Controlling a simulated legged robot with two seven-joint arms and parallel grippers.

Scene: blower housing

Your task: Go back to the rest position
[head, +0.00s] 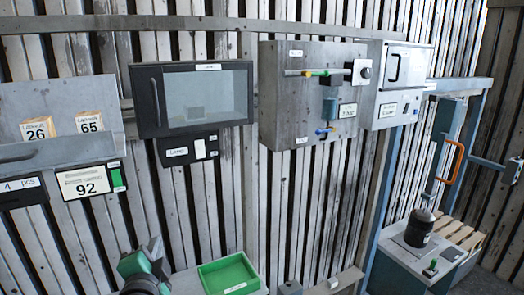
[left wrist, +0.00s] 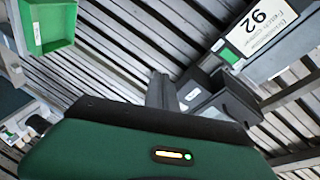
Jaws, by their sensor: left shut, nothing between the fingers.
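My left gripper (head: 155,246) is low in the head view, left of the green bin, with its green and dark grey wrist below it. It points up towards the slatted wall and stands apart from the panels. In the left wrist view its grey fingers (left wrist: 160,90) are together with nothing between them, beyond the green wrist housing. My right gripper is in neither view.
A green bin (head: 228,274) stands right of my left gripper. A dark windowed cabinet (head: 196,98), a grey valve panel (head: 277,105) and a label plate marked 92 (head: 85,182) hang on the wall. A blue frame with an orange handle (head: 451,162) stands at right.

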